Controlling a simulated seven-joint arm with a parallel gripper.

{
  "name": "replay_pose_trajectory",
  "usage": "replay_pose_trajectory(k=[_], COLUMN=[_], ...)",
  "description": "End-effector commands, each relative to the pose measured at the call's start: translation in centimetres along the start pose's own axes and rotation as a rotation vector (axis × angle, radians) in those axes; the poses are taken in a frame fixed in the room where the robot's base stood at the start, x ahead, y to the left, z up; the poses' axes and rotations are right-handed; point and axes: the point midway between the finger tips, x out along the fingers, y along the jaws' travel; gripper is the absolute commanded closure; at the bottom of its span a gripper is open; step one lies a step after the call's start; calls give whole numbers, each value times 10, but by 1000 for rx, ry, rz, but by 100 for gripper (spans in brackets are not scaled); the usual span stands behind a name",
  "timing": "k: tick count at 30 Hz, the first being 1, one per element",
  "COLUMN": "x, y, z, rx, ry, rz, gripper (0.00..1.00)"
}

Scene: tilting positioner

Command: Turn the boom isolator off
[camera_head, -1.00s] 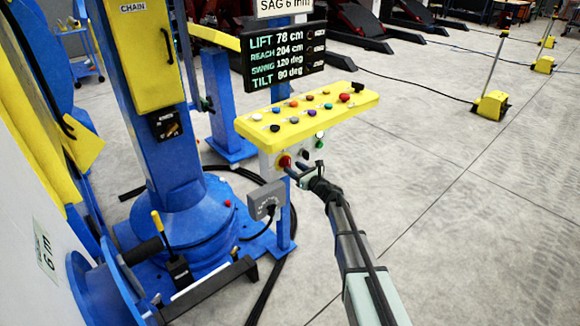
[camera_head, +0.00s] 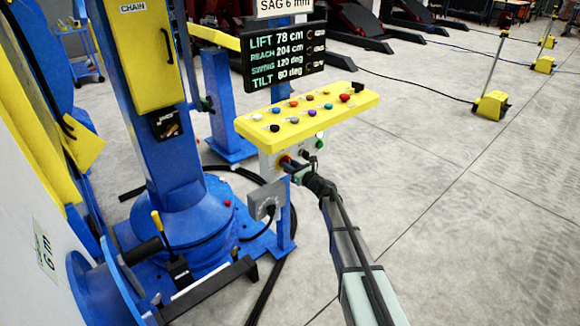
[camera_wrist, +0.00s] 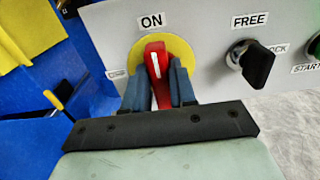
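The boom isolator is a red rotary handle (camera_wrist: 158,70) on a round yellow plate (camera_wrist: 185,50) in the wrist view. The handle stands nearly upright, its white mark toward the ON label (camera_wrist: 151,21). Another label at its lower left is partly covered and unreadable. My gripper (camera_wrist: 160,88) has one blue-grey finger on each side of the handle, with no clear gap, and appears shut on it. In the head view, my gripper (camera_head: 291,167) reaches the isolator on the front of the control box; the arm and fingers partly hide it.
Right of the isolator is a black switch (camera_wrist: 257,65) marked FREE and LOCK, then a green START button (camera_wrist: 315,45). Above is the yellow button console (camera_head: 320,105). A grey socket box (camera_head: 265,200) with a black cable sits below.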

Motion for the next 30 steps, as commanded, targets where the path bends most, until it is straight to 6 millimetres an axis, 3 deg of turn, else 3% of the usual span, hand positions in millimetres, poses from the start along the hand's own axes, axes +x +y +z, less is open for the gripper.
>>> replay_pose_trajectory(k=[6,20,30], x=[1,2,2], y=[0,1,3], z=[0,0,0], rx=[0,-86,-366], ry=[0,0,0], rz=[1,3,3], gripper=[100,100,100])
